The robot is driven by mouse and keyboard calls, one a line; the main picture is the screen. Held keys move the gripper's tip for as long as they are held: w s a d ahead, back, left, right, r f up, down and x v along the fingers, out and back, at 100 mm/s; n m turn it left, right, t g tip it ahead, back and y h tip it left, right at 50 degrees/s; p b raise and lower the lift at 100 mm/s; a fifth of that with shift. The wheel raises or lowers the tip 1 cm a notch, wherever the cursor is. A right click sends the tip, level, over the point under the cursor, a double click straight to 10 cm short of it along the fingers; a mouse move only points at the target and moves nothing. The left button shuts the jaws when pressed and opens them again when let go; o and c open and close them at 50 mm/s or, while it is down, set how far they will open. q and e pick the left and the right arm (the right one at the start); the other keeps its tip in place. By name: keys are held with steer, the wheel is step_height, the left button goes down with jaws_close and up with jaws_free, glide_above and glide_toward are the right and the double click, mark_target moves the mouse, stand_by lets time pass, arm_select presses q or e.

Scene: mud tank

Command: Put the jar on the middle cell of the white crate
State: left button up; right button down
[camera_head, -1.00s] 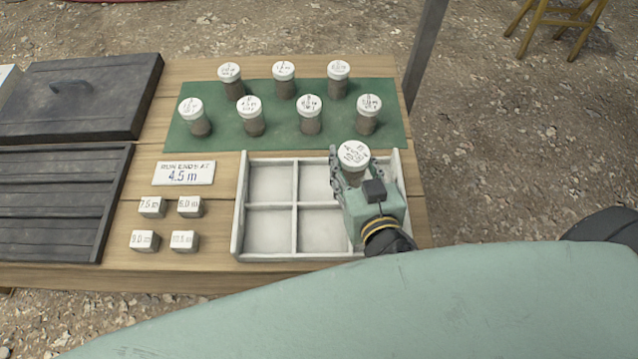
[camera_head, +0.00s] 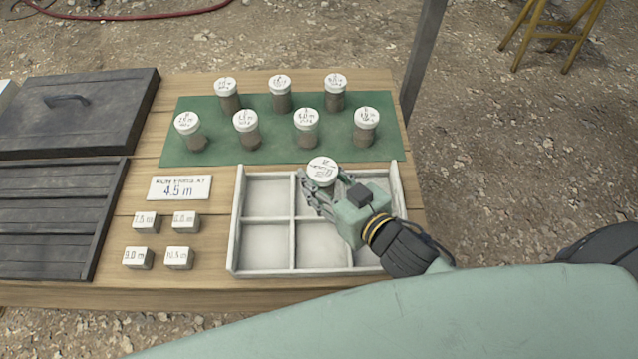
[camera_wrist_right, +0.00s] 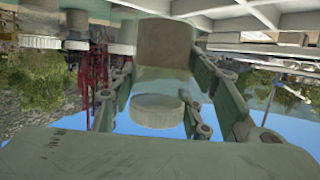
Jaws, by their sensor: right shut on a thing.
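The jar (camera_head: 323,170) has a white labelled lid and stands upright in my right gripper (camera_head: 322,187). My right gripper is shut on it and holds it at the back middle cell of the white crate (camera_head: 233,232). In the right wrist view the jar (camera_wrist_right: 163,55) shows upside down between the fingers, with its lid (camera_wrist_right: 156,110) toward the palm side. The gripper hides the jar's lower body in the head view, so I cannot tell whether it touches the crate floor. The crate's visible left and middle cells are otherwise empty. My left gripper is not in view.
Several white-lidded jars (camera_head: 246,127) stand on a green mat (camera_head: 270,152) behind the crate. A sign reading 4.5 m (camera_head: 179,188) and several small labelled blocks (camera_head: 146,222) lie left of it. Dark trays (camera_head: 60,215) are at the far left. A grey post (camera_head: 424,55) rises behind right.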

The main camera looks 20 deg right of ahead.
steer(key=shift+w+a+f, duration=0.1)
steer(key=shift+w+f, duration=0.25)
steer(key=shift+w, duration=0.25)
steer(key=shift+w+f, duration=0.35)
steer(key=shift+w, duration=0.2)
steer(key=shift+f+b, duration=0.3)
steer(key=shift+f, duration=1.6)
steer(key=c, duration=0.9)
jaws_free()
steer(key=shift+s+f, duration=0.1)
steer(key=shift+c, duration=0.2)
steer(key=b+v, duration=0.1)
steer(key=v, duration=1.1)
